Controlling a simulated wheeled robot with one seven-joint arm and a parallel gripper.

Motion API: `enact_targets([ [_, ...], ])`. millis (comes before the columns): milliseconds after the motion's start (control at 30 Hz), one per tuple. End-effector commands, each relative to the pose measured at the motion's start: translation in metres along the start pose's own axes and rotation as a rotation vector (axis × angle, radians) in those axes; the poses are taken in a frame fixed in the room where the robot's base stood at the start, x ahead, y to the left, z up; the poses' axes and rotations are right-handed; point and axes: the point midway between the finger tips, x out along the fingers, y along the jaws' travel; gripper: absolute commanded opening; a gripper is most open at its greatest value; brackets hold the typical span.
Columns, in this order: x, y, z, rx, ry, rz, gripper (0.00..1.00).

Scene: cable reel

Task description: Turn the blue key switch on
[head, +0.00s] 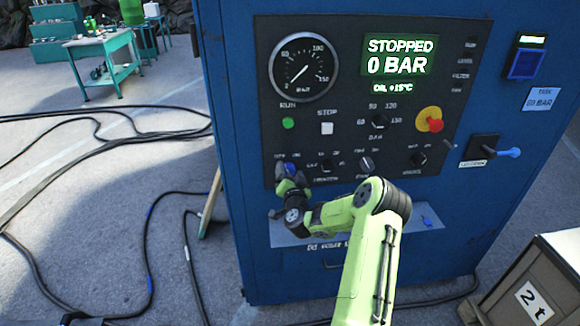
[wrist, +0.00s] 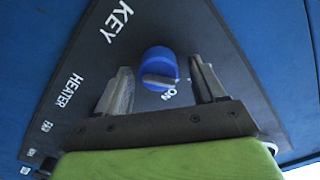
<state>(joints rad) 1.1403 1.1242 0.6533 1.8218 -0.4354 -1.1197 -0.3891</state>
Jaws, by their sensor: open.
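The blue key switch (wrist: 159,66) is a round blue knob with a grey bar across it, on the dark panel under the label KEY in the wrist view. The word ON shows beside it, partly covered by the knob. My gripper (wrist: 165,88) is open, with one finger on each side of the knob and a gap on both sides. In the head view my gripper (head: 288,180) is at the lower left of the panel, where a bit of the blue knob (head: 290,169) shows. Most of the switch is hidden there by the gripper.
The black control panel (head: 400,175) on the blue cabinet (head: 232,60) carries a gauge (head: 304,67), a green button (head: 288,123), a white button (head: 327,128), several knobs and a red stop button (head: 430,120). The display (head: 400,56) reads STOPPED, 0 BAR. A crate (head: 535,290) stands lower right.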

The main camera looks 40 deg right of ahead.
Motion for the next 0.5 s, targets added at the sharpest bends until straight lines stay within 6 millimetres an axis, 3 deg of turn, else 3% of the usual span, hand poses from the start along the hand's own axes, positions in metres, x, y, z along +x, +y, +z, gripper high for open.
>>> enact_targets([
  [267,0.0026,0.001,0.0011,0.0,-0.001,0.001,0.69],
  [500,0.0024,0.0009,0.0009,0.0,0.0,0.001,0.32],
])
